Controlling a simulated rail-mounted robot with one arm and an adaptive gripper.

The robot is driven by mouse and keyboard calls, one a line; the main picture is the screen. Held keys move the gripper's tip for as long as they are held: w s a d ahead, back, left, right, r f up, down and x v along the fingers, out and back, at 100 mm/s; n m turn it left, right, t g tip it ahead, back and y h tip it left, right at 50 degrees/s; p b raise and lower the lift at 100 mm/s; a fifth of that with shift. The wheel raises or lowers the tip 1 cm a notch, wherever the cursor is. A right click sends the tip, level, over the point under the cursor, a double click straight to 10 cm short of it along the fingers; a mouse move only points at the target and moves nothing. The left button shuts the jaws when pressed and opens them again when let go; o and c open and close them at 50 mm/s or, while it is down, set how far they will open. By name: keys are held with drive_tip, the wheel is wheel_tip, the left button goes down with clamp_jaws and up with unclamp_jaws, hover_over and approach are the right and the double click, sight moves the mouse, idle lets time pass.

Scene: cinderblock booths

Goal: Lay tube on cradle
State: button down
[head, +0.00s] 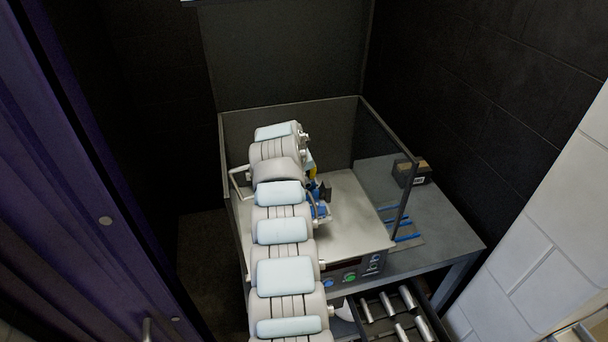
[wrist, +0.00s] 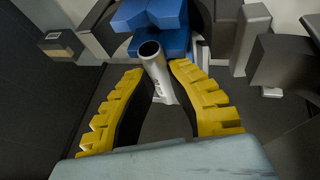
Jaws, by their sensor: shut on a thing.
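My gripper (wrist: 160,72) has yellow toothed fingers, closed on a grey metal tube (wrist: 158,74) in the wrist view. The tube's open hollow end points up toward the top of that view. A blue block-like cradle (wrist: 150,17) with a notch lies just beyond the tube's end. I cannot tell whether the tube touches it. In the head view my arm covers most of the gripper; a bit of yellow finger (head: 311,171) and blue parts (head: 322,209) show at its right side. The tube cannot be made out there.
The bench machine (head: 360,222) has a pale top, raised frame walls and a front button panel. A drawer (head: 436,322) with several metal tubes (head: 407,297) is open below. A dark box (head: 411,177) and blue rods (head: 405,237) lie on the table at right. Block walls close in both sides.

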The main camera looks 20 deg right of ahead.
drive_tip(key=c, duration=1.1)
unclamp_jaws()
